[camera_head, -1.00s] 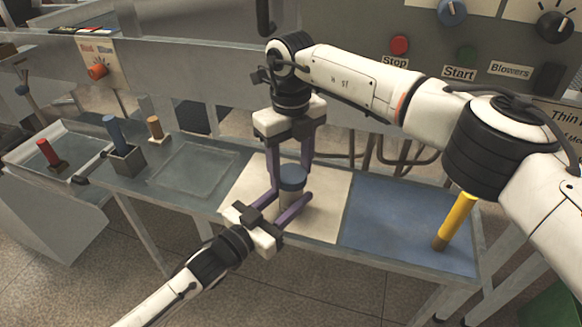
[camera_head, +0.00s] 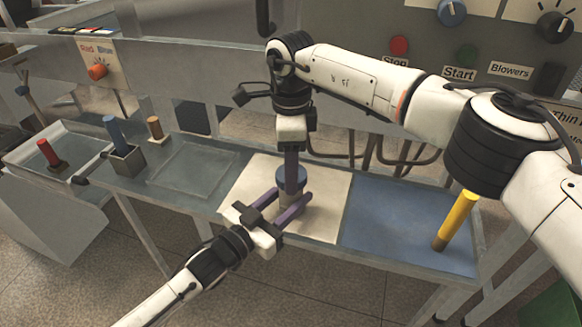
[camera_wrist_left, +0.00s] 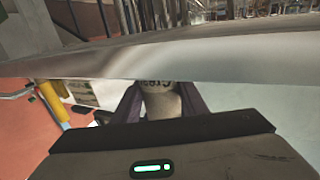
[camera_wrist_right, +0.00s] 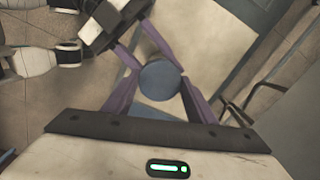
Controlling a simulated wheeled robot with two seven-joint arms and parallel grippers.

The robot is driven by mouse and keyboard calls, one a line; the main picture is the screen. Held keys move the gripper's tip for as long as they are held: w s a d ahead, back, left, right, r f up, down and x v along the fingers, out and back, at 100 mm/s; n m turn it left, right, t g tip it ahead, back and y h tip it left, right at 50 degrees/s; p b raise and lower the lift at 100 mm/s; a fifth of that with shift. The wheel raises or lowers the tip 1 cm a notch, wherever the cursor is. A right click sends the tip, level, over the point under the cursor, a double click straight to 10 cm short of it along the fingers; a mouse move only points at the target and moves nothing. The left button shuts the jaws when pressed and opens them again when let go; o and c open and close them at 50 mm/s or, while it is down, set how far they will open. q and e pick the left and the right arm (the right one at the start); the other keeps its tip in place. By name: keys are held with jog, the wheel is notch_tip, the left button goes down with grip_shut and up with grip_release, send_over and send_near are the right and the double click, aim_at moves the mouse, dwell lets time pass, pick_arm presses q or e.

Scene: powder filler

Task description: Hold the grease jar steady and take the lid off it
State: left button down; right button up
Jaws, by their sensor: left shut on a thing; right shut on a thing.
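The grease jar (camera_head: 283,200), pale with a blue lid (camera_head: 282,180), stands upright on a cream mat (camera_head: 333,190). My left gripper (camera_head: 292,200) comes in low from the front left and is shut on the jar body. The jar's lettered label (camera_wrist_left: 157,90) shows between its purple fingers in the left wrist view. My right gripper (camera_head: 291,178) points straight down from above and is shut on the lid. In the right wrist view the round lid top (camera_wrist_right: 160,80) sits between its fingers. The lid appears seated on the jar; a finger hides part of it.
A blue mat (camera_head: 390,225) with a tilted yellow cylinder (camera_head: 457,218) lies to the right. A control panel (camera_head: 350,25) stands behind.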

jog(key=shift+r, duration=0.2)
jog(key=shift+r, duration=0.9)
jog(key=shift+r, duration=2)
pick_arm(q)
jog(key=c, duration=1)
grip_release()
jog(key=shift+s+a, duration=0.1)
